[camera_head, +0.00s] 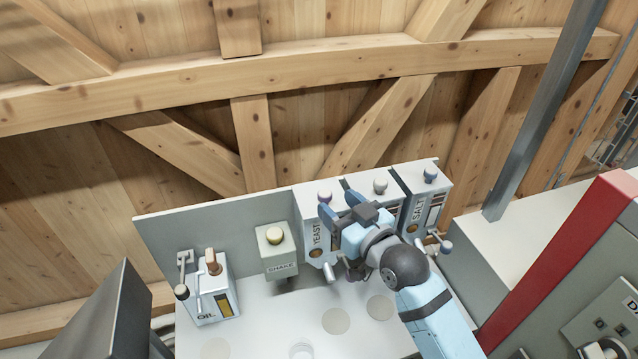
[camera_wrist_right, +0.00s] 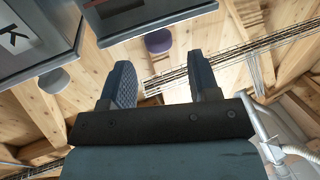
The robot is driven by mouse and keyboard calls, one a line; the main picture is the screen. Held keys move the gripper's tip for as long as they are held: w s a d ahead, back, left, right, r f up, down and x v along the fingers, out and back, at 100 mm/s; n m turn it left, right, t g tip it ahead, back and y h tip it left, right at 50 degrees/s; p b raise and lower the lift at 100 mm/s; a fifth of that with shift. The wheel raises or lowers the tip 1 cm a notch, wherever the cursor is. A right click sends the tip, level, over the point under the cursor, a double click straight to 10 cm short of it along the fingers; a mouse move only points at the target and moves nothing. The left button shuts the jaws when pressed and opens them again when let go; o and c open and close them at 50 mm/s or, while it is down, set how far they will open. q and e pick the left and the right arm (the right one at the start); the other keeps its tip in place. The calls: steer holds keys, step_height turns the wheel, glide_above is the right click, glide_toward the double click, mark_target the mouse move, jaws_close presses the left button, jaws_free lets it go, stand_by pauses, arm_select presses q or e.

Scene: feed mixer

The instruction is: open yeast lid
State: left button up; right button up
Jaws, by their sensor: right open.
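The yeast dispenser (camera_head: 316,237) is a pale box labelled YEAST on the back of the counter. Its lid carries a purple knob (camera_head: 324,195) and looks closed. My right gripper (camera_head: 339,205) is open and empty at the upper front of the dispenser, close to the knob. In the right wrist view, the purple knob (camera_wrist_right: 158,41) lies just beyond the two fingertips (camera_wrist_right: 160,72), roughly between them and apart from both. My gripper hides part of the dispenser. My left gripper is not in view.
A dispenser with a grey knob (camera_head: 380,187) and the salt dispenser (camera_head: 418,210) stand close on the right. The shake box (camera_head: 276,252) and oil dispenser (camera_head: 208,290) stand left. A grey panel (camera_head: 205,228) runs behind. A red beam (camera_head: 560,265) slants at right.

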mark_target(319, 187)
arm_select(q)
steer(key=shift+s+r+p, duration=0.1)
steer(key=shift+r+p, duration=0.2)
steer(key=shift+p, duration=0.1)
arm_select(e)
steer(key=x, duration=0.7)
